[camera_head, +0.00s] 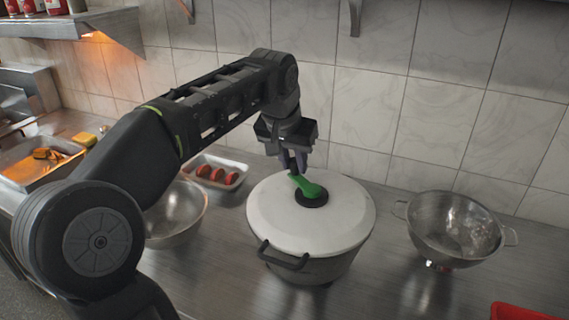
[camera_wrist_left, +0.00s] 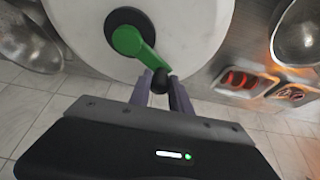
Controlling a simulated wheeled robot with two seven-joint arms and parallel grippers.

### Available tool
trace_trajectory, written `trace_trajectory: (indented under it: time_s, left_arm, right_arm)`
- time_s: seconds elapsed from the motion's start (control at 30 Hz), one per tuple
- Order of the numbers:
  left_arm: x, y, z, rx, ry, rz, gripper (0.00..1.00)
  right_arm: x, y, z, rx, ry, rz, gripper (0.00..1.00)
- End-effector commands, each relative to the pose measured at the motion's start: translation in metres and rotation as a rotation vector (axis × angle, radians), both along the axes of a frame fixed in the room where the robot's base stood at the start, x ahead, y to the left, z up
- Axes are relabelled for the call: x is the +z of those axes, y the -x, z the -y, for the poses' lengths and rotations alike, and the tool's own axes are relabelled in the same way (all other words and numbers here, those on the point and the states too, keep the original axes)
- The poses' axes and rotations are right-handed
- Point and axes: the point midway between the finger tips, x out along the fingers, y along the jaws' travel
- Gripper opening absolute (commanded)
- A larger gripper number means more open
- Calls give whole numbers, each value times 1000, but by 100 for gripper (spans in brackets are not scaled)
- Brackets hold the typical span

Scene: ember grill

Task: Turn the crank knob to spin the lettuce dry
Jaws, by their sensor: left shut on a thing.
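The salad spinner (camera_head: 312,262) is a pot-like vessel with a white lid (camera_head: 275,215) and a black handle on its front. A green crank (camera_head: 310,187) sits on a black hub at the lid's centre. It also shows in the left wrist view (camera_wrist_left: 130,42), with a dark knob (camera_wrist_left: 160,80) at its outer end. My left gripper (camera_head: 294,168) reaches down from above at the back of the lid. Its fingers are shut on the dark knob, one on each side in the left wrist view. The lettuce is hidden under the lid. My right gripper is not in view.
A metal colander (camera_head: 455,230) stands right of the spinner, and a metal bowl (camera_head: 178,215) stands to its left. A tray of red slices (camera_head: 217,173) lies behind the bowl. A red object (camera_head: 520,312) is at the lower right corner. The tiled wall is close behind.

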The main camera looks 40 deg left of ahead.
Motion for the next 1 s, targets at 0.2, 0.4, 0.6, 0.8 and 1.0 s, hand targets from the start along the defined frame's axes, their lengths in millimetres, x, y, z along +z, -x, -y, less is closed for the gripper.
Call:
trace_trajectory:
  time_s: [0.2,0.4,0.6,0.8,1.0]
  left_arm:
    - [1,-14,5,1,-1,4,0]
    - [1,-15,5,2,-2,5,0]
    - [1,-15,5,1,-2,5,34]
    - [0,-15,5,1,-1,3,49]
    - [0,-15,6,1,0,2,49]
  right_arm:
    - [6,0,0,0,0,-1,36]
    - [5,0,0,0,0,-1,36]
    - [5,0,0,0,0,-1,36]
    - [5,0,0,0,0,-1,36]
    - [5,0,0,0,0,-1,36]
